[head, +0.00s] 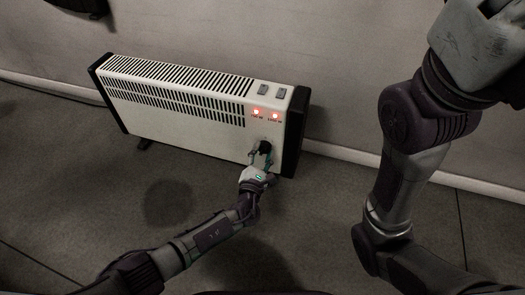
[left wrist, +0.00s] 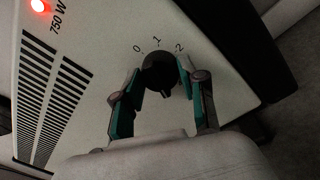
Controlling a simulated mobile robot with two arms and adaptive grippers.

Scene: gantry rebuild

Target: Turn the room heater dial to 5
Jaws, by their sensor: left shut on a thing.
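The white room heater (head: 180,105) with black ends stands on the floor against the wall. Its round black dial (head: 265,147) is on the front panel, low at the right end. My left gripper (head: 262,156) is shut on the dial. In the left wrist view its two teal-padded fingers hold opposite sides of the dial (left wrist: 158,72). The numbers 0, 1 and 2 show above the dial; other numbers are not readable.
Two red lamps (head: 265,114) glow above the dial, and one shows in the left wrist view (left wrist: 38,5) beside "750 W". Two grey switches (head: 271,91) sit on the heater's top right. The floor (head: 140,190) in front is clear.

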